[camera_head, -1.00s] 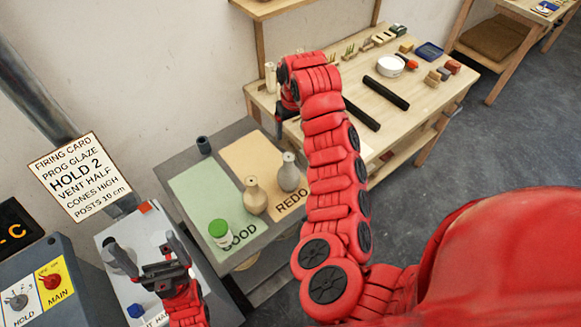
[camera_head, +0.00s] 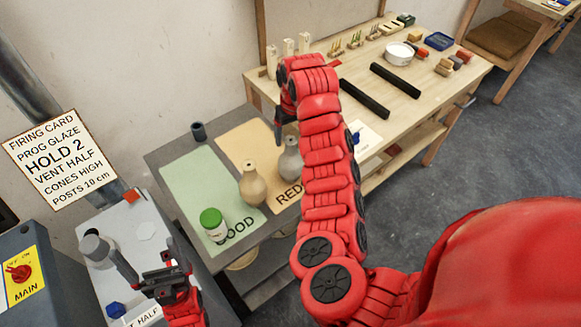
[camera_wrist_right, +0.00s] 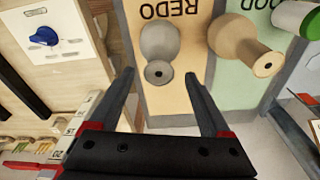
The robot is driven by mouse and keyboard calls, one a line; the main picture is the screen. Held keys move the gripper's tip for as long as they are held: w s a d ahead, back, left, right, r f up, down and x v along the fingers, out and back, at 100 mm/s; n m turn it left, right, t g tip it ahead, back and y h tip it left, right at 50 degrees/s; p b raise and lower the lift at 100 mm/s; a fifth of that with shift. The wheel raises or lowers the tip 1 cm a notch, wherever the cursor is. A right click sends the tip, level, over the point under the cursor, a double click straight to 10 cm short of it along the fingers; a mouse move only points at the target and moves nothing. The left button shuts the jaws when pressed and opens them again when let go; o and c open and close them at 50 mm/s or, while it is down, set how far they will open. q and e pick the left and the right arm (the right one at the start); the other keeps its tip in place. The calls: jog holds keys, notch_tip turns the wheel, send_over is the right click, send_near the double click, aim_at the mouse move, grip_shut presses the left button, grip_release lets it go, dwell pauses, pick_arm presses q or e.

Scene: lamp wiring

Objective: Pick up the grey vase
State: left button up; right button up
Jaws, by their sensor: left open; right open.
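The grey vase (camera_head: 291,163) stands upright on the tan REDO area (camera_head: 242,143), partly hidden behind my right arm. In the right wrist view the grey vase (camera_wrist_right: 159,42) appears ahead of the jaws, its dark mouth between the fingertips in the picture. My right gripper (camera_head: 280,128) is open and above the vase; I see no contact. It also shows in the right wrist view (camera_wrist_right: 158,78), with both fingers apart and nothing held. My left gripper (camera_head: 155,258) is open and empty, low at the left over the grey control panel.
A beige vase (camera_head: 252,186) stands close left of the grey one, at the edge of the green GOOD area (camera_head: 192,175). A green-lidded jar (camera_head: 214,226) and a dark cup (camera_head: 199,131) stand nearby. The wooden workbench (camera_head: 440,95) holds dark bars and a white bowl.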

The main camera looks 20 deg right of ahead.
aim_at(291, 140)
jog(key=shift+f+p, duration=0.3)
jog(key=shift+p, duration=0.15)
notch_tip(291, 140, down, 4)
jog(key=p, duration=0.2)
jog(key=shift+w+f+p, duration=0.15)
jog(key=shift+f+p, duration=0.05)
jog(key=shift+p, duration=0.1)
jog(key=shift+f, duration=0.15)
jog(key=shift+w, duration=0.1)
grip_shut()
